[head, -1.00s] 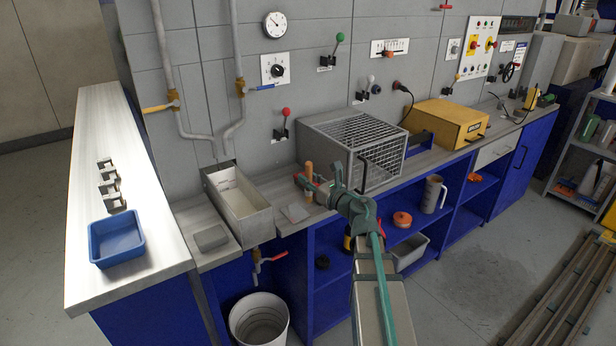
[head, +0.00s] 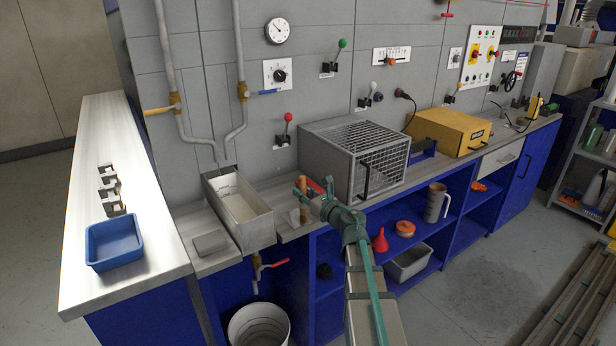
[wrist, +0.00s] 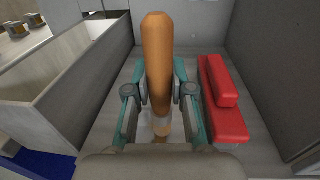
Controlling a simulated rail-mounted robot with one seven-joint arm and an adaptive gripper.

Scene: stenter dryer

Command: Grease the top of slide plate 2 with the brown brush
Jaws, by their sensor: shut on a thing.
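The brown brush (wrist: 159,60) stands upright in the wrist view, its thick brown handle between my gripper's fingers. My gripper (wrist: 160,95) is shut on this handle. In the head view my gripper (head: 305,192) is at the bench between the open grey trough and the mesh-fronted box, with the brown handle (head: 303,184) at its tip. The brush's lower end is mostly hidden, and I cannot tell whether it touches the bench. Several small metal blocks (head: 109,188) sit in a row on the left bench, perhaps the slide plates. I cannot read which is number 2.
A red block (wrist: 226,105) lies close right of my gripper. The grey trough (head: 240,210) stands to the left and the mesh-fronted box (head: 340,165) to the right. A blue tray (head: 114,243) sits on the left bench (head: 85,150), in front of the metal blocks.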

